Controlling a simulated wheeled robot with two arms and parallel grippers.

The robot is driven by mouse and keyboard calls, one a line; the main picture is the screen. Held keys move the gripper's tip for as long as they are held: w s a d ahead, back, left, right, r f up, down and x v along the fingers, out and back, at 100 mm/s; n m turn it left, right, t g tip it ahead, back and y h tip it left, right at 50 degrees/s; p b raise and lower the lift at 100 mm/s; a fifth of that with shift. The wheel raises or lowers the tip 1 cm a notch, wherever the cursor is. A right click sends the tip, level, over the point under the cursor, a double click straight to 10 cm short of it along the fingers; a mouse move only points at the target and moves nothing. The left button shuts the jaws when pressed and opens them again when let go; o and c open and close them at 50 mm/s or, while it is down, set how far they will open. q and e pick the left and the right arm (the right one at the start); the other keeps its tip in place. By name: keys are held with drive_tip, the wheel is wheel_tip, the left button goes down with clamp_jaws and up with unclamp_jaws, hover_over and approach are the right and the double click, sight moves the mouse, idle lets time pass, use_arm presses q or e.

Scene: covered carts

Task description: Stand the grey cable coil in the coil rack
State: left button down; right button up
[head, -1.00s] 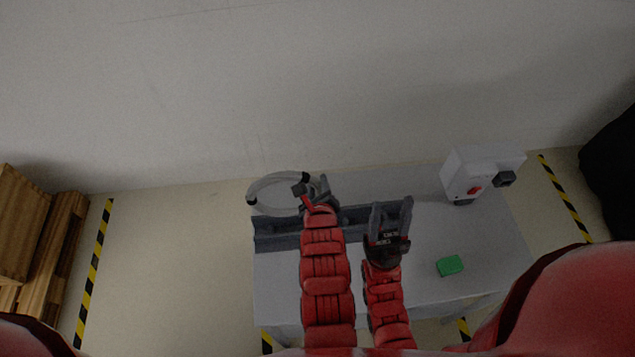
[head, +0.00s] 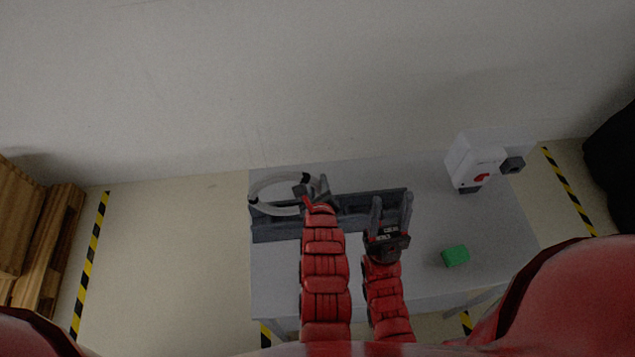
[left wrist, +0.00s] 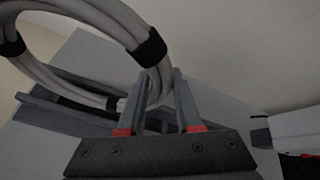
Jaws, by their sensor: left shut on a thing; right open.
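The grey cable coil (head: 268,181) is a pale ring with black ties at the back left of the table. My left gripper (head: 317,184) is shut on the coil's right side. In the left wrist view the coil (left wrist: 105,15) passes between the fingers of the left gripper (left wrist: 160,100). I cannot tell whether the coil touches the rack. My right gripper (head: 391,212) is open and empty near the rack's right part.
The grey table (head: 400,290) stands by the wall. A green block (head: 455,256) lies at its right, and a white device with a red mark (head: 470,160) stands at the back right. The table between rack and device is clear. Wooden pallets (head: 45,240) stand at the far left.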

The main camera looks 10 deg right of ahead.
use_arm(q)
drive_tip(key=shift+f+b, duration=1.25)
drive_tip(key=shift+f, duration=0.4)
drive_tip(key=c, duration=0.5)
unclamp_jaws()
drive_tip(key=shift+s, duration=0.1)
drive_tip(key=p+v, duration=0.2)
drive_tip(key=v, duration=1)
drive_tip(key=shift+a, duration=0.1)
